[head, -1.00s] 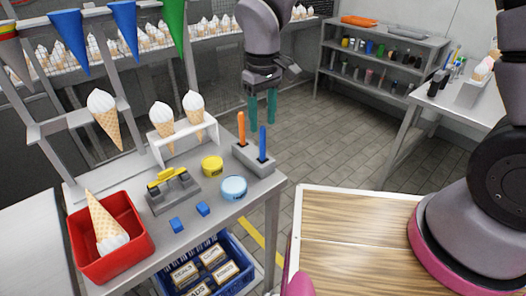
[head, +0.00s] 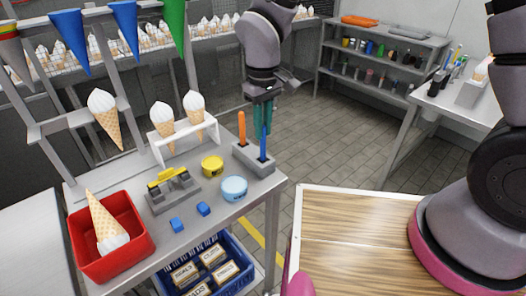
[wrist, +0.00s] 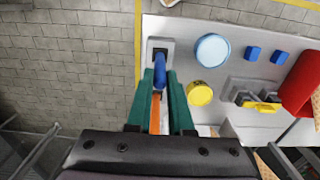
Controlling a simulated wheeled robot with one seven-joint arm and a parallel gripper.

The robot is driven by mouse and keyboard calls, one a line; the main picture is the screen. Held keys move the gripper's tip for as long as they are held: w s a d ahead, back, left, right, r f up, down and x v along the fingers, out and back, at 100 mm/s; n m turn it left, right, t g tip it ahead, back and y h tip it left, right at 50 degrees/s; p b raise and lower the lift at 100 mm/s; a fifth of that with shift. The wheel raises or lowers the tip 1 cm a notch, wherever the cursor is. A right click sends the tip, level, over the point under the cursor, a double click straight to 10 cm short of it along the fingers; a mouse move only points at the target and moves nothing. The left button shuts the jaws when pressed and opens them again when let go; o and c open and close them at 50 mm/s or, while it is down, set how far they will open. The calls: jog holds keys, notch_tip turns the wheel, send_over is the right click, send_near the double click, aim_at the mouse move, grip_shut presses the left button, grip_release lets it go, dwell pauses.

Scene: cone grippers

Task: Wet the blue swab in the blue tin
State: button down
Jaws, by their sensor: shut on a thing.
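The blue swab (head: 263,146) stands upright in the grey holder block (head: 243,160) at the table's right edge. My gripper (head: 263,122) is above the holder with its green fingers shut on the swab's upper part. In the wrist view the blue swab (wrist: 160,72) lies between the two fingertips. The blue tin (head: 233,187), round with a light blue top, stands on the table in front of the holder, apart from the gripper. It also shows in the wrist view (wrist: 212,50).
An orange swab (head: 241,127) stands in the same holder, close beside the fingers. A yellow tin (head: 212,166), two blue blocks (head: 177,224), a grey stand with a yellow top (head: 172,190), and a red bin (head: 135,240) share the table. Cones in a white rack (head: 180,142) stand behind.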

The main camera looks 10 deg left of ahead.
jog(key=shift+r, duration=3.5)
jog(key=w+d+f+m, duration=0.3)
jog(key=w+d, duration=0.4)
jog(key=w, duration=0.3)
jog(key=w+d+f+m, duration=0.2)
jog(key=w+d+f, duration=0.1)
jog(key=d, duration=0.7)
jog(key=w+d+f+m, duration=0.2)
jog(key=w+d, duration=0.4)
jog(key=d, duration=0.4)
jog(key=w+d+f+m, duration=0.3)
jog(key=w+d+f, duration=0.1)
jog(key=d, duration=0.6)
jog(key=shift+w+d+f, duration=0.2)
jog(key=shift+d+f, duration=0.2)
jog(key=shift+f, duration=0.1)
